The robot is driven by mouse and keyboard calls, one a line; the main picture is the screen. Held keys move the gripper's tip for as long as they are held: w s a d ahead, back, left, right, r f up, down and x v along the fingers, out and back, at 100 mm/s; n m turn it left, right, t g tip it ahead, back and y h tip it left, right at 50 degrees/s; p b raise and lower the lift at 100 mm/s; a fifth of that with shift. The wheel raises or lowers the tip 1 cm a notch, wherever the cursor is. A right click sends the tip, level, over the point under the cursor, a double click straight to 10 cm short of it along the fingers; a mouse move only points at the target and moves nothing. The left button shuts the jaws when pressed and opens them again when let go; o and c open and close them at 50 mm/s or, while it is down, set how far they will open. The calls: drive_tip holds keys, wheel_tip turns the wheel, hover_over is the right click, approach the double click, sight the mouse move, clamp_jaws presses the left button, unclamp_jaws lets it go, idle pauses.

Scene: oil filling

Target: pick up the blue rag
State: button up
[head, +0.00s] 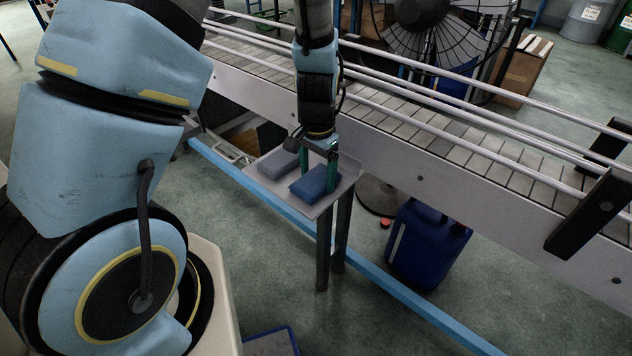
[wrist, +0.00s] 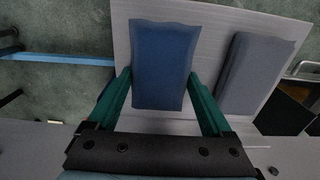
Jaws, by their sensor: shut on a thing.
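The blue rag (head: 311,184) is a folded block on the small grey stand (head: 340,191). It also shows in the wrist view (wrist: 162,62), between the two green fingers. My gripper (head: 319,168) points down over the rag, with its fingers on either side of it. In the wrist view my gripper (wrist: 160,85) is shut on the rag near its lower end. The rag appears on or very close to the stand top; I cannot tell whether there is a gap beneath it.
A grey folded rag (head: 277,164) lies to the left of the blue one, and in the wrist view (wrist: 252,72) to its right. The conveyor (head: 440,140) runs close behind the stand. A blue jerrycan (head: 428,245) stands on the floor under the conveyor. A blue floor rail (head: 395,290) passes in front.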

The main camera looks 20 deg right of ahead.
sight(317, 178)
drive_tip(key=shift+c, duration=1.2)
drive_tip(key=shift+r, duration=0.1)
wheel_tip(317, 178, up, 10)
drive_tip(key=b, duration=0.1)
